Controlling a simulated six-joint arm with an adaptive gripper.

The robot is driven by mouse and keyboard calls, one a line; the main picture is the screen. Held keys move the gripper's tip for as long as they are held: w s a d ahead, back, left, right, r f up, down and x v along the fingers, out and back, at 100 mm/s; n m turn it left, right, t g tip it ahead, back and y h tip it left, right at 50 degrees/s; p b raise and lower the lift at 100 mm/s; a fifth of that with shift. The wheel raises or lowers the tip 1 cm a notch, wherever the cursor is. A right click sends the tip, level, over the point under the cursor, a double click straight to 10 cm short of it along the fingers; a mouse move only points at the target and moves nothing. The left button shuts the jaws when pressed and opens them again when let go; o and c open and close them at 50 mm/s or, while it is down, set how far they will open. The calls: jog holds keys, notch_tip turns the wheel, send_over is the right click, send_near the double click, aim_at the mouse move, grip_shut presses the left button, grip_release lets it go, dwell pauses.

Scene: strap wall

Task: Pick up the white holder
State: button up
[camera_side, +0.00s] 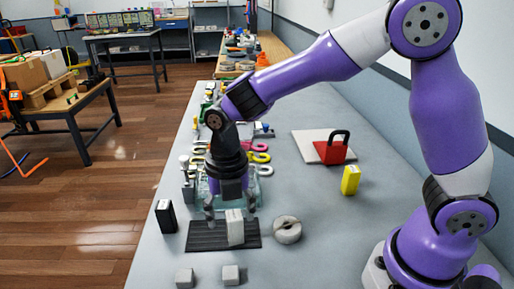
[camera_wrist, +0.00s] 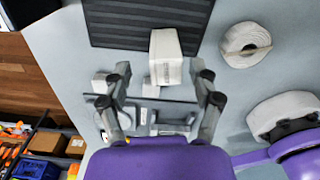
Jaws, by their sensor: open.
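The white holder (camera_side: 235,228) looks like a small upright white block and stands on a black ribbed mat (camera_side: 199,236). In the wrist view the holder (camera_wrist: 165,62) sits at the mat's edge (camera_wrist: 115,22), with faint grey marking on one face. My gripper (camera_side: 230,207) points down over the holder in the side view. In the wrist view my gripper (camera_wrist: 166,76) is open, with one fingertip to each side of the holder and gaps on both sides. It grips nothing. I cannot tell whether the fingertips are level with the holder or above it.
A roll of pale tape (camera_side: 287,230) lies right of the mat. A black box (camera_side: 166,217) stands at the left table edge. Two grey cubes (camera_side: 184,278) (camera_side: 231,275) are in front. A yellow block (camera_side: 350,180) and a red padlock-shaped thing (camera_side: 331,151) stand to the right. A clear tray is behind my gripper.

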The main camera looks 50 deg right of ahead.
aim_at(235, 228)
jog(key=f, duration=0.4)
jog(key=shift+s+d+f, duration=0.15)
jog(key=shift+d+f, duration=0.1)
jog(key=shift+f, duration=0.1)
grip_shut()
